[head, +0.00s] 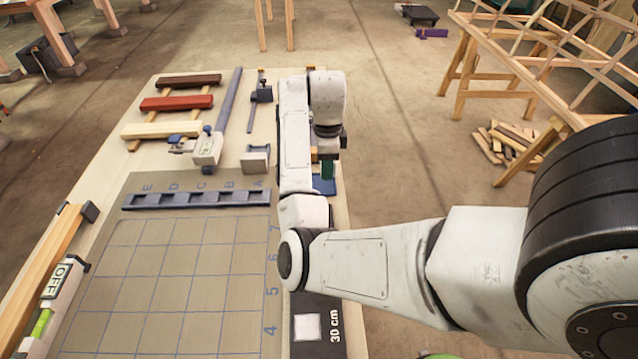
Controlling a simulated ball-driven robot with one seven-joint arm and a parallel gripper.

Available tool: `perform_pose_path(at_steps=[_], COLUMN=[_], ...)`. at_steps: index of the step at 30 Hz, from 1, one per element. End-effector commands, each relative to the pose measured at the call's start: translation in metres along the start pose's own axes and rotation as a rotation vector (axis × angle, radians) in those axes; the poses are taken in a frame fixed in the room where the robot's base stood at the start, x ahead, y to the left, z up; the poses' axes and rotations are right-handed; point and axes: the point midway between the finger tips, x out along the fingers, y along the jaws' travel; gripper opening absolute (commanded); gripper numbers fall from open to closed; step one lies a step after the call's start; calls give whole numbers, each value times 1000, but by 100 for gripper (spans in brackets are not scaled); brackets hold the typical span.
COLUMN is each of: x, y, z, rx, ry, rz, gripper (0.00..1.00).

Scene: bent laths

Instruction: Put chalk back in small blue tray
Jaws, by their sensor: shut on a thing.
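My gripper (327,167) points down near the right edge of the workbench, just above or at a small blue tray (325,186). The tray is partly covered by my arm and gripper, so only part of its blue surface shows. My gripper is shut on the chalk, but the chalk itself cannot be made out. A dark green part shows at the fingertips; I cannot tell whether it belongs to the fingers or to the held thing. I cannot tell whether the gripper touches the tray.
A gridded mat (190,262) fills the near bench, with a slotted blue-grey rack (196,199) behind it. Clamps and coloured laths (176,103) lie at the far left. A spirit level (55,288) is at the left. A wooden lattice (560,45) stands right, off the bench.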

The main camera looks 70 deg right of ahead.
Motion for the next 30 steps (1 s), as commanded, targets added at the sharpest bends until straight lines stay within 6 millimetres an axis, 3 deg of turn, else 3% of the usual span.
perform_pose_path(at_steps=[1,8,17,29,30], x=[12,21,54,60,60], y=[-3,-12,-14,-14,-14], z=[2,14,17,17,17], rx=[0,0,-1,-1,-1], ry=[3,0,1,0,-1], rz=[1,0,1,-1,-1], gripper=[0,0,0,0,39])
